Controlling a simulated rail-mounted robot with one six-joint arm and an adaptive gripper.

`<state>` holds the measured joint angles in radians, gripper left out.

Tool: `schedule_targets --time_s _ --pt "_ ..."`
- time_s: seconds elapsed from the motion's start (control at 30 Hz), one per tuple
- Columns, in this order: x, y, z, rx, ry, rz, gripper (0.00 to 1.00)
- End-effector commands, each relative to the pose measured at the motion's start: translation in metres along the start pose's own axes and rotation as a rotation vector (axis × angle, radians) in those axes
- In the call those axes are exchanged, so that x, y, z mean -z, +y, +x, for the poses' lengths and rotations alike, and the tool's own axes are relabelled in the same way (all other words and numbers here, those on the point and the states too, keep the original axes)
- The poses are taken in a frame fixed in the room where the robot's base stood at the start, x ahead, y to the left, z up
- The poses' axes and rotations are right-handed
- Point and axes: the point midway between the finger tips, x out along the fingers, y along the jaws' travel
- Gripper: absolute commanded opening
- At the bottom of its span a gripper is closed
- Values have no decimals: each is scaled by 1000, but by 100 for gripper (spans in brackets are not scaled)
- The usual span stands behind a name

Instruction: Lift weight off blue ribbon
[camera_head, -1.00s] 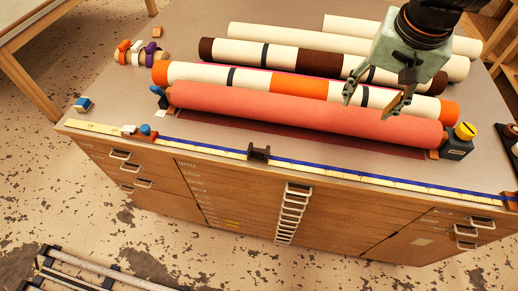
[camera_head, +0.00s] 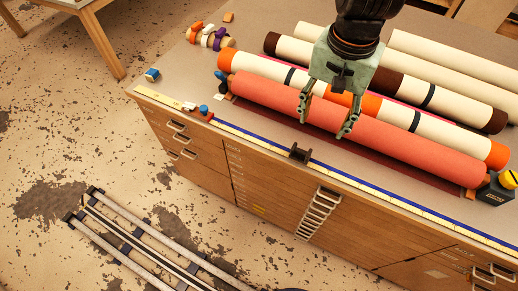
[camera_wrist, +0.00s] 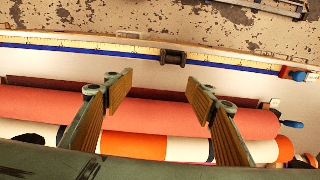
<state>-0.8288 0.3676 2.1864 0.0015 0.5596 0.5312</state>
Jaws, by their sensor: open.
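A small dark brown weight (camera_head: 300,153) sits on the blue ribbon (camera_head: 385,194) along the front edge of the cabinet top. In the wrist view the weight (camera_wrist: 173,57) lies across the blue ribbon (camera_wrist: 60,47), beyond my fingertips. My gripper (camera_head: 324,126) is open and empty, with its fingers pointing down above the red roll. In the wrist view my gripper (camera_wrist: 160,88) has its two fingers wide apart, with the weight roughly in line with the gap. The ribbon directly under the weight is hidden.
The large red roll (camera_head: 400,138) lies just behind the ribbon. A banded orange and white roll (camera_head: 262,70) and more pale rolls lie behind it. A black block with a yellow knob (camera_head: 497,188) is at the right end. A blue-knobbed piece (camera_head: 204,110) stands left along the ribbon.

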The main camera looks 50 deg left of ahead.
Motion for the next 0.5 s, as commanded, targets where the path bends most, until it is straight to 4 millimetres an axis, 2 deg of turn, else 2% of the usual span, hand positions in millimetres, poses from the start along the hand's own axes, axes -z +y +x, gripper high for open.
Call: schedule_targets --time_s 0.03,0.2,0.5 --pt "-6 -11 -3 -3 -5 -14 51" --pt "-17 -26 -2 -12 -19 -26 51" --pt "-19 -28 -2 -12 -20 -28 51"
